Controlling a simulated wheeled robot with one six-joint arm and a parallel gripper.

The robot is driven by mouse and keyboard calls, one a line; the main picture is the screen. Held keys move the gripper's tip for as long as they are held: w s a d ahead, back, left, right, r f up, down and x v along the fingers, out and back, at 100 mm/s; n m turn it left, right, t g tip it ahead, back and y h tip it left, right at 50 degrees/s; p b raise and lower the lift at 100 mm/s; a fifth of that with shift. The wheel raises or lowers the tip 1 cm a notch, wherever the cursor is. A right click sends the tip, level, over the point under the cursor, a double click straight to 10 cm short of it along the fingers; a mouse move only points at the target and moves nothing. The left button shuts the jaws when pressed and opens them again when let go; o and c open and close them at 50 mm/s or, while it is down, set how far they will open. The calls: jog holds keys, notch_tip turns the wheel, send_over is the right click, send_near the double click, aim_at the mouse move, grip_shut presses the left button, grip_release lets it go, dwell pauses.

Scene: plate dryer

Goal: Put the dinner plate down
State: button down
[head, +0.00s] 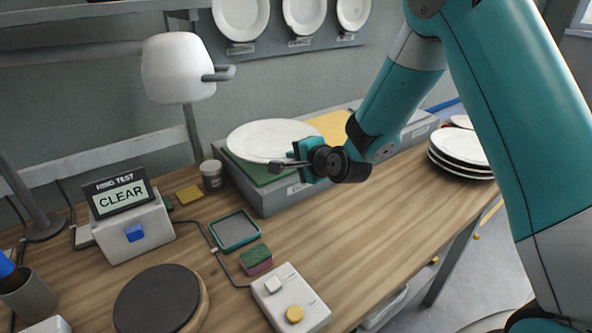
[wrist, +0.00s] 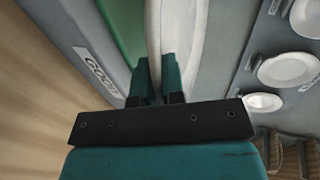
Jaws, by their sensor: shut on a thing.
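The white dinner plate (head: 265,138) is level over the green mat (head: 262,170) on the left part of a long grey platform (head: 275,200). I cannot tell whether it touches the mat. My gripper (head: 296,163) is at the plate's right front edge and shut on its rim. In the wrist view the two fingers (wrist: 158,78) stand on either side of the plate's rim (wrist: 155,30). The green mat (wrist: 122,25) and the platform's front label (wrist: 97,70) show to the left there.
A yellow mat (head: 332,125) lies further right on the platform. A stack of plates (head: 462,160) stands at the table's right. A sign reading CLEAR (head: 120,195), a lamp (head: 178,68) and a small jar (head: 211,175) are to the left.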

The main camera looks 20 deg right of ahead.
jog(key=shift+f, duration=1.8)
jog(key=c, duration=1.2)
grip_release()
jog(key=shift+f, duration=0.1)
